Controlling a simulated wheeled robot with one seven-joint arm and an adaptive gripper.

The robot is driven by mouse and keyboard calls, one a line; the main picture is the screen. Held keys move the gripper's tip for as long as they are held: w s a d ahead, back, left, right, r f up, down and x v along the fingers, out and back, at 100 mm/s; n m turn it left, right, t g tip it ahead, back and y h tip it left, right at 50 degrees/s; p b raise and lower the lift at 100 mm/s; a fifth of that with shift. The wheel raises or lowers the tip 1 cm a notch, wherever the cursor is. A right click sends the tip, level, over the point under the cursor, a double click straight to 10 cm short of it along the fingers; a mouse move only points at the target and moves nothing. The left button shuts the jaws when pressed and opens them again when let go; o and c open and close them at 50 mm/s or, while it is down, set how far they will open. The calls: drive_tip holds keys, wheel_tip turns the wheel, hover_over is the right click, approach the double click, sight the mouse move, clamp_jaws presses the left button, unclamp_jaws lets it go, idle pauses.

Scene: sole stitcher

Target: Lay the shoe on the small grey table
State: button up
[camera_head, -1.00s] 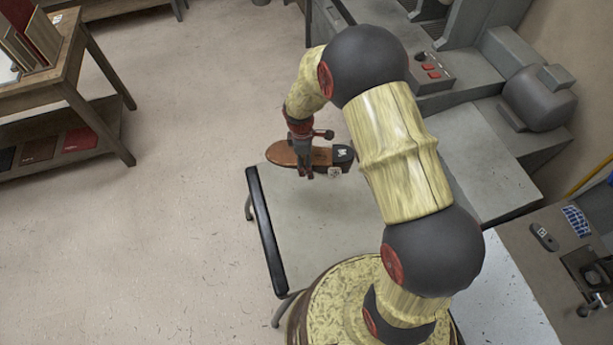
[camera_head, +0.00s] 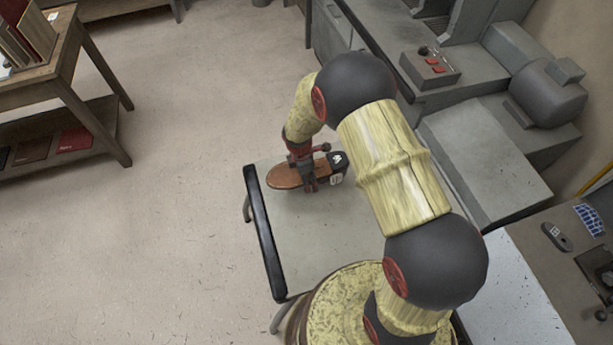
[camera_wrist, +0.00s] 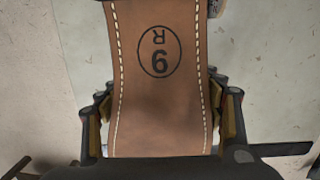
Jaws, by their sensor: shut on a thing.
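The shoe (camera_head: 285,177) has a brown sole with a dark heel end at the right, and it is over the far part of the small grey table (camera_head: 318,235). My gripper (camera_head: 310,184) is shut across its middle. Whether the shoe touches the tabletop cannot be told. The shoe's underside is hidden.
The small table has a black edge (camera_head: 262,235) on its left. A grey machine with a control box (camera_head: 430,67) stands to the right and back. A wooden table (camera_head: 60,60) with books stands at the far left. The front of the small tabletop is clear.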

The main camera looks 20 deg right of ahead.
drive_tip(key=shift+f, duration=0.4)
drive_tip(key=shift+f+b, duration=0.6)
drive_tip(key=shift+f, duration=0.25)
idle(0.3)
drive_tip(key=o, duration=1.6)
drive_tip(key=r, duration=0.4)
drive_tip(key=a+r, duration=0.1)
drive_tip(key=r, duration=0.7)
drive_tip(key=shift+s+a, duration=0.2)
